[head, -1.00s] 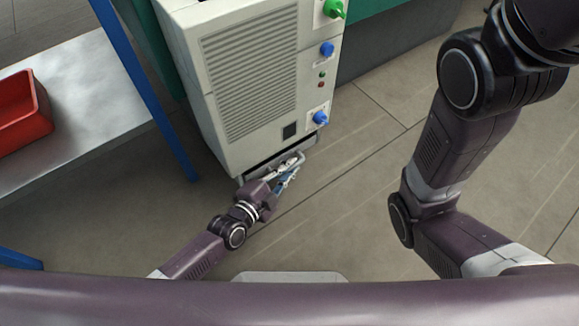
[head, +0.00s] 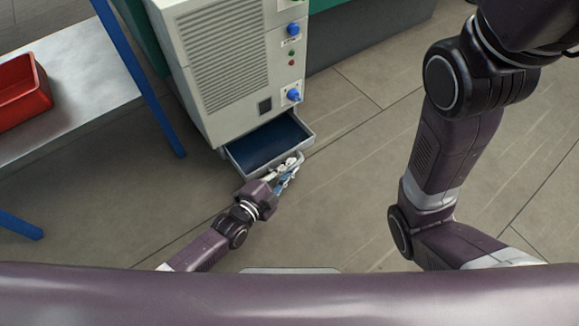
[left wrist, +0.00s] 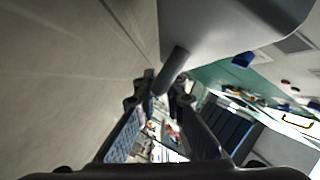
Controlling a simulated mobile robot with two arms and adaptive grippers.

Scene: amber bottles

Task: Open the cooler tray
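The cooler tray (head: 258,146) is a grey-rimmed drawer with a dark blue inside, at the bottom of the beige cooler cabinet (head: 225,75). It is pulled well out and looks empty where I can see into it. My left gripper (head: 290,165) is at the tray's front edge, on its handle. In the left wrist view, the grey handle bar (left wrist: 173,69) runs between the fingertips (left wrist: 165,92), and the tray's grey front (left wrist: 225,30) fills the top. The fingers look closed around the bar. My right arm shows at the right of the head view; its gripper is out of view.
A metal table (head: 85,85) with a red bin (head: 22,92) and blue legs (head: 135,80) stands left of the cabinet. A green-edged counter (head: 370,30) is behind it. The tiled floor (head: 350,150) right of the tray is clear.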

